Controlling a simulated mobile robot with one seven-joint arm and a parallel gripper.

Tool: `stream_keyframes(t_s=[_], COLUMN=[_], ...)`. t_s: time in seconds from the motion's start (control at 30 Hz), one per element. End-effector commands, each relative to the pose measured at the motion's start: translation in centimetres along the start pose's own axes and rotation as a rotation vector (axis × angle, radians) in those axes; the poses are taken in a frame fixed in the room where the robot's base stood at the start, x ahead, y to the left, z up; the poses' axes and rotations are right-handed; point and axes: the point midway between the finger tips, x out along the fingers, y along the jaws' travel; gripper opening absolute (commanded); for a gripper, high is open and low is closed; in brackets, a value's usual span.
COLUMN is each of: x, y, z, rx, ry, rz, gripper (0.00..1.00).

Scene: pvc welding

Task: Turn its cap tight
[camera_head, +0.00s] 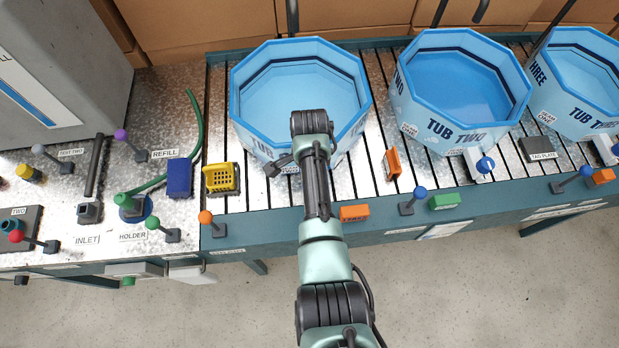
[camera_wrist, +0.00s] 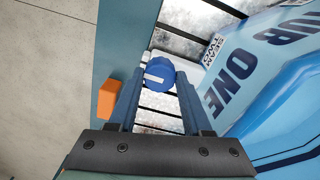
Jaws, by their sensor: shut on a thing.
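A round blue cap (camera_wrist: 160,72) with a white mark on its face sits between the fingertips of my gripper (camera_wrist: 159,78) in the wrist view. The fingers are shut on the cap from both sides. A white part shows just behind the cap, beside the tub marked TUB ONE (camera_wrist: 262,65). This tub (camera_head: 248,100) also shows at the centre of the head view, where my arm reaches over its near side. My arm hides the cap and fingertips there. I cannot tell how tight the cap is.
An orange block (camera_wrist: 108,98) lies left of my fingers; it shows at the bench's front edge (camera_head: 355,212). A second orange piece (camera_head: 392,163) stands right of the arm. Tub two (camera_head: 450,115) has a blue cap (camera_head: 485,164). A yellow basket (camera_head: 222,178) stands to the left.

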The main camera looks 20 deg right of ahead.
Motion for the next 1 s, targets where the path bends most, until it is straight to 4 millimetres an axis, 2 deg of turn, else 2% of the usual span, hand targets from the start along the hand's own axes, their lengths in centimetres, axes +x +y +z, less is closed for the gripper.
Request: stream_keyframes(t_s=[0.03, 0.17, 0.2, 0.57, 0.77, 1.0], x=[-0.2, -0.1, -0.1, -0.5, -3.3, -8.6], y=[-0.1, -0.1, -0.1, -0.1, -0.1, -0.2], z=[-0.1, -0.1, -0.1, 0.0, 0.0, -0.1], rx=[0.003, 0.002, 0.002, 0.000, 0.000, 0.000], ry=[0.001, 0.001, 0.001, 0.000, 0.001, 0.002], rz=[-0.004, -0.003, -0.003, -0.002, -0.006, -0.008], gripper=[0.55, 0.78, 0.80, 0.80, 0.80, 0.80])
